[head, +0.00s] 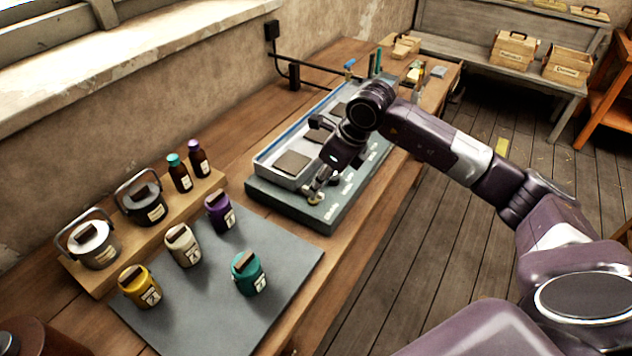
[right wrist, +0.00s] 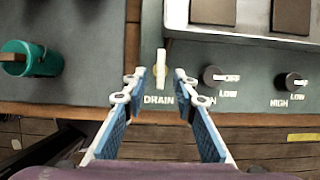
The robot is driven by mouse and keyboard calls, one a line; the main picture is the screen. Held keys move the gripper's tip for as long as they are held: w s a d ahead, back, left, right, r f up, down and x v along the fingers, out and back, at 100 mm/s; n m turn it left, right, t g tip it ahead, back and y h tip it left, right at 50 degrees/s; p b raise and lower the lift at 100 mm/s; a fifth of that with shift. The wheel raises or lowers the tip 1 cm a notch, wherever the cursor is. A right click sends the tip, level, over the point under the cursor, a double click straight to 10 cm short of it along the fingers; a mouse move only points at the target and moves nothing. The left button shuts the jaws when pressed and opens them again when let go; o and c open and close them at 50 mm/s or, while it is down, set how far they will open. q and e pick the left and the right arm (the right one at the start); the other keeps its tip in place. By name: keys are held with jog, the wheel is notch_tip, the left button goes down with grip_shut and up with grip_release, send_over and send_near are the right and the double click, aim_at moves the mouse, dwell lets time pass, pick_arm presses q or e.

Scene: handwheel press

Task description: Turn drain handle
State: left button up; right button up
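The drain handle (right wrist: 161,62) is a small pale lever on the dark control panel (right wrist: 110,75), standing upright in the right wrist view above the printed word DRAIN. In the head view the panel (head: 325,212) is the front face of the tray unit. My right gripper (right wrist: 159,78) is open, with one blue-padded finger on each side of the handle's line. The handle appears between and just past the fingertips, with a gap on both sides. In the head view my right gripper (head: 316,190) is low over the panel's near end and partly covers the handle. My left gripper is not in view.
Two dark knobs (right wrist: 213,77) (right wrist: 290,80) sit right of the handle. Behind the panel is a grey tray (head: 268,164) with dark plates. Several lidded jars, including a teal jar (head: 248,273), stand on a grey mat (head: 200,315) to the left.

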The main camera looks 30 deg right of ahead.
jog(key=shift+x, duration=1.2)
jog(key=shift+w+a+f, duration=0.1)
jog(key=shift+w+f, duration=0.05)
jog(key=shift+f, duration=0.05)
jog(key=shift+w, duration=0.1)
grip_shut()
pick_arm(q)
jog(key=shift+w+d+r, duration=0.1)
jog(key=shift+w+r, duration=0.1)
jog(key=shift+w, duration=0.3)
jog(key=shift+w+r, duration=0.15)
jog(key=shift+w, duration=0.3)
